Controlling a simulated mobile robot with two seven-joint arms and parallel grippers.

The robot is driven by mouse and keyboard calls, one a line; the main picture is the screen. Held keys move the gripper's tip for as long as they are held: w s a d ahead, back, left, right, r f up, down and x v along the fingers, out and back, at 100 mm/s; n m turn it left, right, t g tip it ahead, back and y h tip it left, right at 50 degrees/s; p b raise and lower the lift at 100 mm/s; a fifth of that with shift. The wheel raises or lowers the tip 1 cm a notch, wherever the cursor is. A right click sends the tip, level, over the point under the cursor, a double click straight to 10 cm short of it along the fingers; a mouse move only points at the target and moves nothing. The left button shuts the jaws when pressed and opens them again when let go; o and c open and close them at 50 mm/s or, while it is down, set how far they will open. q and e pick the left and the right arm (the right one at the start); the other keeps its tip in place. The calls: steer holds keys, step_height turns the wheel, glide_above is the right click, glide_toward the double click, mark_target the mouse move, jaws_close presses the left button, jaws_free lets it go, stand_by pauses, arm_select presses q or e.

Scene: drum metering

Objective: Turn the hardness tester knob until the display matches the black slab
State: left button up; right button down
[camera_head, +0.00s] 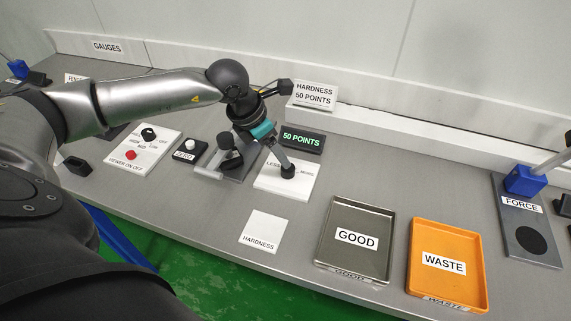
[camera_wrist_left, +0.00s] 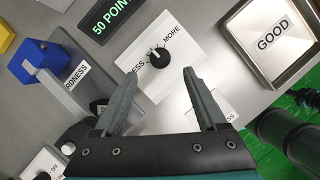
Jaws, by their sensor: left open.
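The black knob (camera_wrist_left: 159,57) sits on a white panel (camera_wrist_left: 180,75) marked LESS and MORE; its white pointer mark faces the display side. The display (camera_head: 301,140) beside the panel reads 50 POINTS in green. My left gripper (camera_wrist_left: 161,74) is open, its two fingers pointing at the knob with a visible gap; whether they touch it I cannot tell. In the head view my left gripper (camera_head: 286,165) is over the panel and partly hides the knob. A small black block (camera_head: 77,165) lies at the left; I cannot tell whether it is the black slab. My right gripper is not in view.
A sign (camera_head: 314,94) behind reads HARDNESS 50 POINTS. The hardness tester (camera_wrist_left: 45,70) with a blue head stands beside the panel. A white HARDNESS pad (camera_head: 264,230), a grey GOOD tray (camera_head: 327,238) and an orange WASTE tray (camera_head: 414,255) lie in front.

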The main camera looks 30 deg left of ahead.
mark_target(288, 171)
arm_select(q)
steer(key=x, duration=0.7)
steer(key=shift+b, duration=0.35)
jaws_close()
